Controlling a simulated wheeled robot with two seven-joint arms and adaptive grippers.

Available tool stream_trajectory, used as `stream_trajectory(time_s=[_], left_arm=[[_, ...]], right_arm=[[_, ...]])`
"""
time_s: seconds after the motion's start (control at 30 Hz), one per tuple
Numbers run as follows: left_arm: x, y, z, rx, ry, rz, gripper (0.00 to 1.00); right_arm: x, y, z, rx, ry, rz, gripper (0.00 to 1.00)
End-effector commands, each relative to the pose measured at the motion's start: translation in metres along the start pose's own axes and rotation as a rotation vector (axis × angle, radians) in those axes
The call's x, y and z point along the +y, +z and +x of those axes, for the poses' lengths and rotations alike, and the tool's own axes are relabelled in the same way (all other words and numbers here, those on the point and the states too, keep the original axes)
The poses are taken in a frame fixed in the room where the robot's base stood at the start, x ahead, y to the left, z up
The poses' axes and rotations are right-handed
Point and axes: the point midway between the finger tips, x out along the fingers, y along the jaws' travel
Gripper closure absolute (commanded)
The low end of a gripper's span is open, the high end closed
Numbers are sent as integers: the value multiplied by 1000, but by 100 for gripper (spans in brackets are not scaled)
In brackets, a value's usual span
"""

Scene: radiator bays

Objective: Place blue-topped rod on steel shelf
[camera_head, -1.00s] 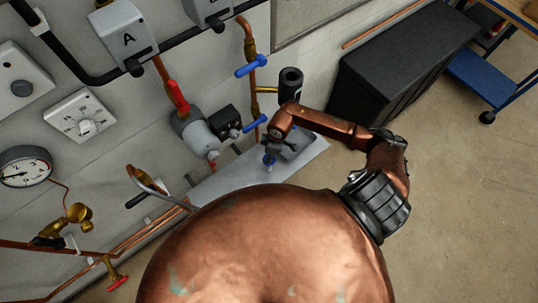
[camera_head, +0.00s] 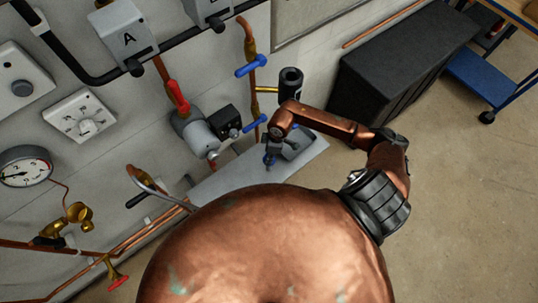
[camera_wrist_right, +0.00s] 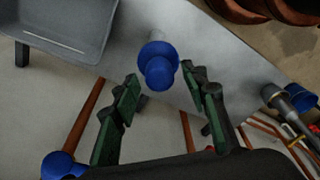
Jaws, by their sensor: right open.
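The blue-topped rod (camera_wrist_right: 158,65) shows in the right wrist view as a round blue top with a short pale stem beyond it, over the steel shelf (camera_wrist_right: 205,50). My right gripper (camera_wrist_right: 160,75) is open, with one green-padded finger on each side of the blue top; gaps show on both sides. In the head view my right gripper (camera_head: 271,157) is small and dark above the shelf (camera_head: 235,180). Whether the rod's foot touches the shelf is hidden. My left gripper is not in view.
A grey tray (camera_wrist_right: 60,25) sits beside the rod. Blue-handled valves (camera_head: 254,66) and copper pipes line the wall close to the shelf. A black chest (camera_head: 400,65) stands behind my right arm.

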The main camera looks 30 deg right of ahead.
Motion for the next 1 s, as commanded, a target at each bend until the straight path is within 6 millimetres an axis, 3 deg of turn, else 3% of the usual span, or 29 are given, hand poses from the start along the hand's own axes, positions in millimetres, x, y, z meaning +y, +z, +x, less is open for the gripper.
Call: stream_trajectory(time_s=[0.3,0.5,0.7,1.0], left_arm=[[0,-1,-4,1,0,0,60],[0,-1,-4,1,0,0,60],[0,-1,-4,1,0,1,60],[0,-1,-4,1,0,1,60]], right_arm=[[1,0,-66,0,4,-3,59],[1,0,-98,1,2,-1,59],[0,0,-110,1,0,-2,59],[-1,-1,-110,3,-2,-2,59]])
